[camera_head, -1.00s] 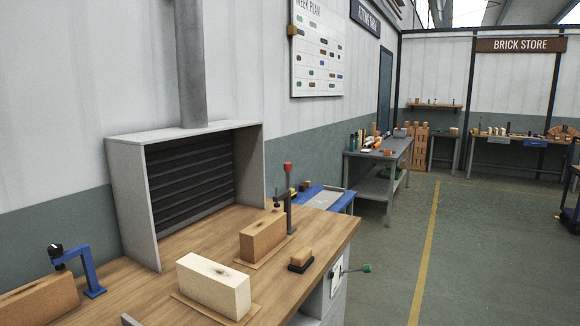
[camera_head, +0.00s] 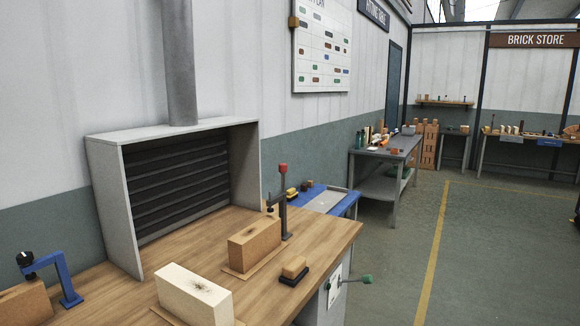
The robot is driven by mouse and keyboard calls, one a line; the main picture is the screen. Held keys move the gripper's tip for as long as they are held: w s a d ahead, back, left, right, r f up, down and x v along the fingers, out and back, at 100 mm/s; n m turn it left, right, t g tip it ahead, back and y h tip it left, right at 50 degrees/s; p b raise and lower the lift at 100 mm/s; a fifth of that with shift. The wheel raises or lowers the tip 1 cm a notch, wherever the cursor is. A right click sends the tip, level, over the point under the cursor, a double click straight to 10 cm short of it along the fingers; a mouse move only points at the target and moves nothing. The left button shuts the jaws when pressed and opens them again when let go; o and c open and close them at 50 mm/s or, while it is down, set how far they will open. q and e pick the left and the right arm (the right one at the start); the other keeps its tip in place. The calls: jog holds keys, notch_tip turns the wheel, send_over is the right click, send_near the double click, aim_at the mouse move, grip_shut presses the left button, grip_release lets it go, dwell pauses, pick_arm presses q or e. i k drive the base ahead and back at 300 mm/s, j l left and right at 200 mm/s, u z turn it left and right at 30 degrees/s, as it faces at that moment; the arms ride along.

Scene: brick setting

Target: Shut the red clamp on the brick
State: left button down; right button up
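The clamp with the red handle (camera_head: 283,198) stands upright on the wooden workbench, at the far end of a tan brick (camera_head: 255,243). Its dark arm reaches over that brick's end. I cannot tell whether its pad touches the brick. The tan brick lies on a thin board. A blue clamp (camera_head: 62,275) with a black knob stands at the left beside another tan brick (camera_head: 24,303), cut off by the picture's edge. Neither of my grippers is in view.
A small brush-like block (camera_head: 293,270) lies on the workbench (camera_head: 325,237) near its right edge. A grey hooded box (camera_head: 110,200) stands at the back. A green-knobbed handle (camera_head: 366,280) sticks out of the bench side. The floor (camera_head: 400,270) to the right is clear.

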aim_at(282, 167)
jog(key=i+l, duration=0.3)
jog(key=i+l+z, duration=0.15)
jog(key=i, duration=0.4)
jog(key=i+l, duration=0.35)
jog(key=i+z, duration=0.05)
